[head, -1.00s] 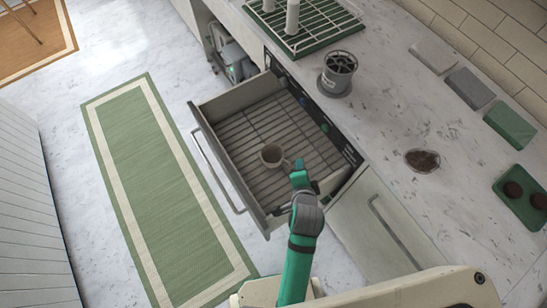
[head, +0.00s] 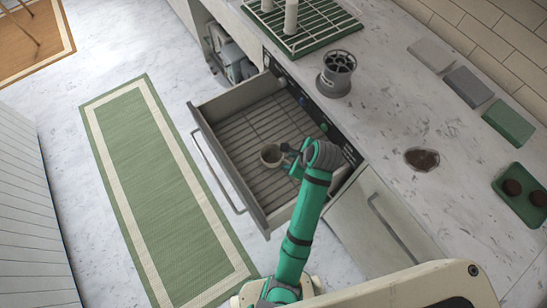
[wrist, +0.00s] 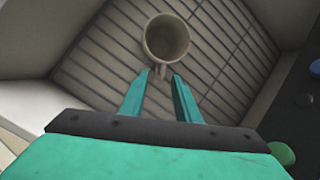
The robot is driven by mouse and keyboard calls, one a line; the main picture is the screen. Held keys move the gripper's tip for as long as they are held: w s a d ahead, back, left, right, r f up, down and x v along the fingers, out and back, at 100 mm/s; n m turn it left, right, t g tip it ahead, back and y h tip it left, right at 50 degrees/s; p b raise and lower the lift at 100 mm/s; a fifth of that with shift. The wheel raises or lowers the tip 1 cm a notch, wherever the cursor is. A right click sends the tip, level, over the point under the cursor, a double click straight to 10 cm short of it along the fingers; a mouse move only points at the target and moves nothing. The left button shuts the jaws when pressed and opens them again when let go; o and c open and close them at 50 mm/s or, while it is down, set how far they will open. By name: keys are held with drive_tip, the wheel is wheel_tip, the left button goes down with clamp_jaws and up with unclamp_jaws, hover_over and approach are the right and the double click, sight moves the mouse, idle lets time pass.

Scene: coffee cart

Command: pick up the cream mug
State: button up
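The cream mug (head: 271,155) stands upright in the open drawer (head: 193,118), on its slatted floor. In the wrist view the mug (wrist: 166,38) is seen from above, empty inside, with its handle (wrist: 160,71) pointing toward my gripper. My gripper (wrist: 161,74) is open, its two green fingertips on either side of the handle's end in that view. I cannot tell whether they touch it or how far above it they are. In the head view my gripper (head: 291,158) is just right of the mug, partly hidden by my wrist.
The counter above holds a grey canister (head: 337,73), a rack (head: 305,27), a dark patch of grounds (head: 421,159) and a green tray (head: 522,197). A green rug (head: 160,190) lies on the floor at left.

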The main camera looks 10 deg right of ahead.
sight(287, 161)
drive_tip(key=shift+d+x, duration=0.15)
drive_tip(key=shift+x, duration=1.5)
drive_tip(key=shift+d+x, duration=0.15)
drive_tip(key=shift+x, duration=1.45)
drive_tip(key=shift+c, duration=0.6)
clamp_jaws()
